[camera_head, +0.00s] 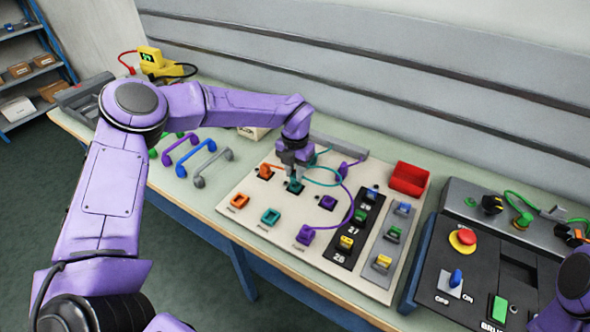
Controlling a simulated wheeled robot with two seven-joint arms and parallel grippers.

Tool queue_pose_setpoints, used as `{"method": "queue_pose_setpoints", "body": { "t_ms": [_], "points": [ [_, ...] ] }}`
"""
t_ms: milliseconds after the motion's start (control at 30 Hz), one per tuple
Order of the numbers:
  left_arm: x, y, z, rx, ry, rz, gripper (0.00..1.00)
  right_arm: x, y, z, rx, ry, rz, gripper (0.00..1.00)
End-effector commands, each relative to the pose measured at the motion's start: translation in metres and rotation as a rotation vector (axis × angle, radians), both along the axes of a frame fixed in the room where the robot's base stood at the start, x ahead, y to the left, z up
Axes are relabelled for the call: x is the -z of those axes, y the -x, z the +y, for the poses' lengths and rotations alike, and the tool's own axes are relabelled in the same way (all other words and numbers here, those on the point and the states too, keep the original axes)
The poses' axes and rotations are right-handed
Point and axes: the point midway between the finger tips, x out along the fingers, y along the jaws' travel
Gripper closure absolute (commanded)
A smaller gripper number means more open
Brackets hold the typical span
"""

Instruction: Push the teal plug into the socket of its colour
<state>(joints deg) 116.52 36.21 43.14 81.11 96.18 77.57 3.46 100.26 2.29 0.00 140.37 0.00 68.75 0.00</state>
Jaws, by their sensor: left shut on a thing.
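My left gripper (294,174) points down over the back row of the pale panel (245,229) and is shut on the teal plug (296,181). The plug is at or just above the black-framed teal spot in that row; the fingers hide whether it is seated. A teal cable (322,184) loops to the right from near the gripper. A teal square socket (270,216) sits in the front row, between an orange socket (239,201) and a purple one (305,235), and looks empty. My right gripper is not in view.
An orange plug (264,172) stands left of the gripper. A purple cable (349,204) arcs across the panel's right half. Black and grey strips (362,215) hold coloured switches. A red bin (408,179) stands behind; a black control box (470,280) stands right. Coloured handles (198,160) lie left.

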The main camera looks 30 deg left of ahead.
Motion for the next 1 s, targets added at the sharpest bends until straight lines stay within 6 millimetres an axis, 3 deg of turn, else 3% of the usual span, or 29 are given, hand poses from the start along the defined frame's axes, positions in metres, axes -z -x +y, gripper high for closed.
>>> {"method": "queue_pose_setpoints", "body": {
  "t_ms": [1000],
  "points": [
    [0.0059, -0.0003, -0.0008, 0.0, 0.0, 0.0, 1.0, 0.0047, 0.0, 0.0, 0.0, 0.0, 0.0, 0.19]
  ]
}}
